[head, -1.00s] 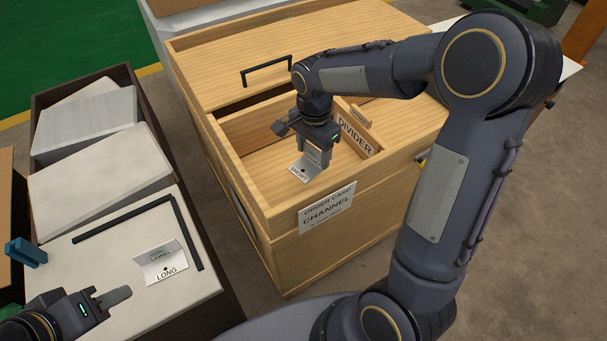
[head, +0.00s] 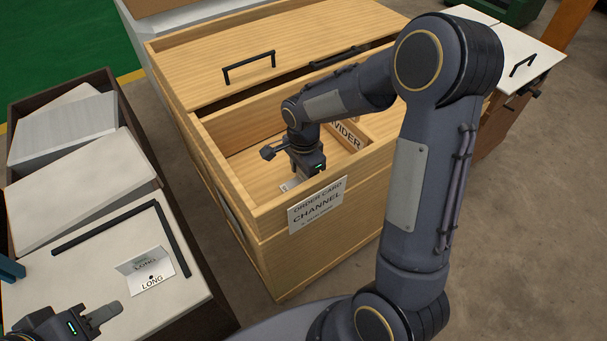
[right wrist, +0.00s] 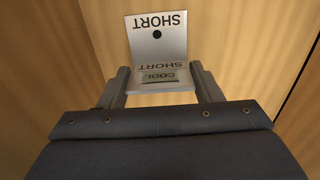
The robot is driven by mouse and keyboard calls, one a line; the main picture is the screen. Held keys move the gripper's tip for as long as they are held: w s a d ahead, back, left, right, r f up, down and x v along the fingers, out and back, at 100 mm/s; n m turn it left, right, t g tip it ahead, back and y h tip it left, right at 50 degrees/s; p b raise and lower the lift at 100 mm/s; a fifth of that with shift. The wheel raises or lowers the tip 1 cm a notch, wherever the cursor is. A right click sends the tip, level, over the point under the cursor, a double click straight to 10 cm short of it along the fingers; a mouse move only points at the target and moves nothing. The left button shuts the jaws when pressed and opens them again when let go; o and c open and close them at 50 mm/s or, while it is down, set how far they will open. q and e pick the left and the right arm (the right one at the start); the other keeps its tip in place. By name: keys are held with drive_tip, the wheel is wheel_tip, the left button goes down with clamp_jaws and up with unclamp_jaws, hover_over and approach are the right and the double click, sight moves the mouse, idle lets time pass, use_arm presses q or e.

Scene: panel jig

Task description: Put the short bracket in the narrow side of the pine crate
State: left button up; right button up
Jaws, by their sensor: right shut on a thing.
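The short bracket (head: 291,184) is a bent silver plate marked SHORT. My right gripper (head: 303,174) is shut on it, inside the open front part of the pine crate (head: 268,222). The bracket is left of the divider (head: 347,135) in the head view, and its lower part is hidden behind the crate's front wall. In the right wrist view the bracket (right wrist: 158,40) sits between the two fingers, close to wooden walls. I cannot tell whether it touches the floor. My left gripper (head: 108,314) is low at the left, apart from the crate; its finger gap is unclear.
A long bracket (head: 147,270) lies on a pale board at the left, beside a black angled strip (head: 165,238). A wooden lid with a black handle (head: 249,68) covers the crate's back part. The crate's front wall carries an order card (head: 317,205).

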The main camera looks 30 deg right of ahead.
drive_tip(key=shift+f, duration=0.1)
drive_tip(key=o, duration=1)
drive_tip(key=shift+r, duration=0.45)
wheel_tip(320, 180, up, 12)
drive_tip(key=p, duration=0.3)
drive_tip(key=shift+f+p, duration=0.25)
drive_tip(key=shift+p, duration=0.05)
